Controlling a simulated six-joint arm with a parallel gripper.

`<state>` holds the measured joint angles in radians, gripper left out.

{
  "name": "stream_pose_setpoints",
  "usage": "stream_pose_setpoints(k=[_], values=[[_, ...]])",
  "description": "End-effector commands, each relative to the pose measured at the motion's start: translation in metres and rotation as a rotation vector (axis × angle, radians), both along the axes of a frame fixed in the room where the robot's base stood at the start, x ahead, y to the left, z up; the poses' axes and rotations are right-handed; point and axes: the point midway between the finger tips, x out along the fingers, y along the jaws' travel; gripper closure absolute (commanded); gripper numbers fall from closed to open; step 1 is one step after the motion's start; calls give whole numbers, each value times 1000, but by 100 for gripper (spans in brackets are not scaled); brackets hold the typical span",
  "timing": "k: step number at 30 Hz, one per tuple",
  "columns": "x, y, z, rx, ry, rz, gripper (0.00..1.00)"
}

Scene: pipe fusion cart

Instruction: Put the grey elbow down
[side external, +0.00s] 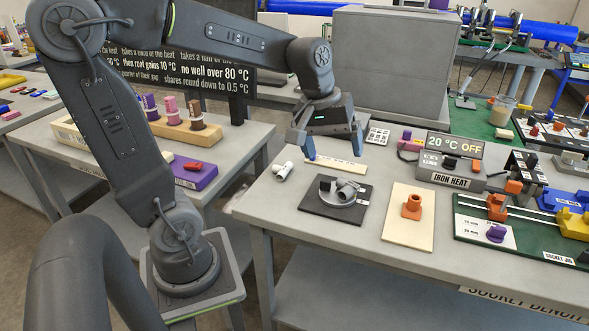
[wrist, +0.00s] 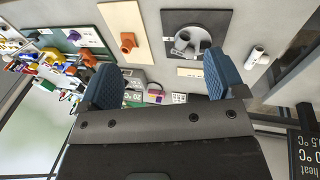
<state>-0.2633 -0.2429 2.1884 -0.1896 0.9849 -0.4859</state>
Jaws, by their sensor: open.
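My gripper (side external: 328,146) is open, with its blue fingers spread and nothing between them. It is above the back part of the bench, behind the dark mat; it also shows in the wrist view (wrist: 164,78). A light grey elbow-like fitting (side external: 283,171) lies on the bare bench near its left edge, apart from the gripper; the wrist view also shows it (wrist: 258,55). I cannot tell whether one of those is also an elbow.
A cream board (side external: 397,232) carries an orange fitting (side external: 412,206). A pale strip (side external: 335,164) lies beneath the gripper. The iron heater (side external: 450,165) and a green socket jig (side external: 510,235) stand to the right. A large grey box (side external: 390,75) stands behind. Bare bench lies around the mat.

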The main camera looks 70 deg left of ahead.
Motion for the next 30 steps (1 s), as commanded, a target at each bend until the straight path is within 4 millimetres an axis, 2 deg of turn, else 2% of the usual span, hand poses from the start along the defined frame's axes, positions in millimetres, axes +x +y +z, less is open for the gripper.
stream_pose_setpoints(k=[1,3,6,10,15,30], values=[[-20,-16,6,62,-51,-131,11],[-43,-30,9,143,-108,-298,11],[-71,-43,9,248,-177,-498,11],[-94,-51,6,344,-238,-674,11],[-105,-54,3,394,-265,-762,11],[-105,-54,3,394,-265,-761,11]])
